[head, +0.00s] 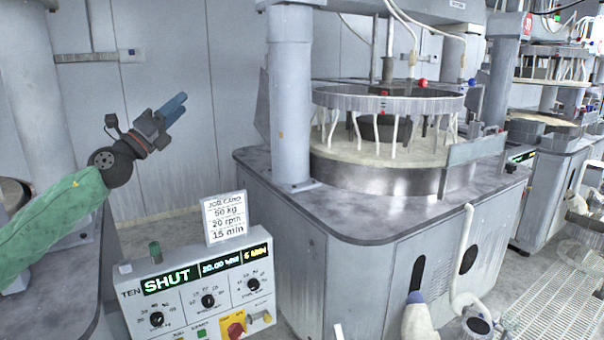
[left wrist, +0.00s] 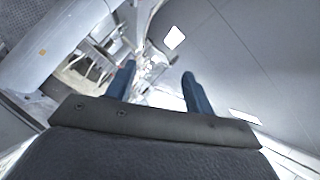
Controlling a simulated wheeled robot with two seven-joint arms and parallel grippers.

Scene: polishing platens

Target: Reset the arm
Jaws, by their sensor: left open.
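My left gripper (head: 173,108) is raised at the upper left of the head view, in front of the grey wall panels. Its arm, in a green sleeve, comes in from the left. In the left wrist view its two blue fingers (left wrist: 160,85) stand apart with nothing between them. It touches nothing. My right gripper is not in either view.
A control panel (head: 178,306) reading SHUT, with knobs and a job card (head: 225,218), stands below the gripper. A polishing machine (head: 340,218) with a round platen (head: 400,152) and a column (head: 290,95) fills the middle. More machines stand at right.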

